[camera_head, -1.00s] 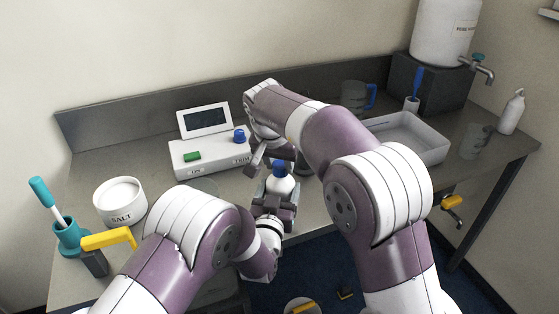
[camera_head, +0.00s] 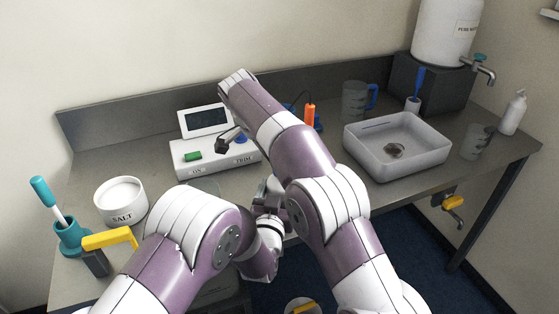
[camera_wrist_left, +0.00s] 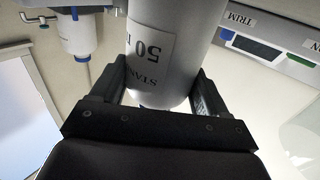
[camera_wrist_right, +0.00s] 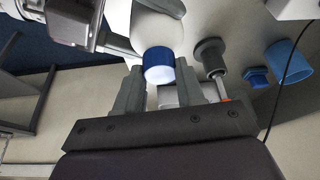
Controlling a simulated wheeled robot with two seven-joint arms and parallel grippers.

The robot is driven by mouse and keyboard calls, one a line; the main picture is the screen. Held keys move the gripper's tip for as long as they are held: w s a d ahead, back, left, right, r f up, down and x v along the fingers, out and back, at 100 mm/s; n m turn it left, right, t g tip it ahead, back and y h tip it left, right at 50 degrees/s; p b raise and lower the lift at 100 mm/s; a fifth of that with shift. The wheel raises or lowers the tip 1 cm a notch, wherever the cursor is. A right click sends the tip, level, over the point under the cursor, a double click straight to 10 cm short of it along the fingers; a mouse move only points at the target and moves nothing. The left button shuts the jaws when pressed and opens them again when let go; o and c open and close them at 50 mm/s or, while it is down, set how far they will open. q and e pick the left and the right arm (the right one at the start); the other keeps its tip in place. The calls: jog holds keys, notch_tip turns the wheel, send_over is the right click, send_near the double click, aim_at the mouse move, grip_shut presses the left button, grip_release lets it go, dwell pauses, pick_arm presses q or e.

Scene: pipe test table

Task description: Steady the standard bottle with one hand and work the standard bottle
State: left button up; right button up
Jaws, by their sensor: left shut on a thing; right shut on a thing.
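The standard bottle (camera_wrist_left: 160,50) is a pale cylinder with a printed label, seen upside down in the left wrist view. My left gripper (camera_wrist_left: 160,88) is shut around its body, a finger on each side. In the right wrist view the bottle (camera_wrist_right: 150,28) has a rounded white shoulder and a blue cap (camera_wrist_right: 159,68). My right gripper (camera_wrist_right: 160,82) is shut on the cap, with its fingers on either side. In the head view my right forearm hides the bottle and cap; my left gripper (camera_head: 264,196) shows only partly.
A meter (camera_head: 215,155) stands behind the hands, with an orange probe (camera_head: 310,115) to its right. A white tray (camera_head: 425,160) lies farther right. A salt tub (camera_head: 121,203) and teal holder (camera_head: 71,238) stand left. Table is free between the meter and the salt tub.

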pick_arm(q)
jog(key=shift+s, duration=0.1)
jog(key=shift+d, duration=0.1)
pick_arm(e)
jog(key=o, duration=1.2)
jog(key=shift+s, duration=0.1)
jog(key=shift+o, duration=0.2)
jog(key=shift+d, duration=0.1)
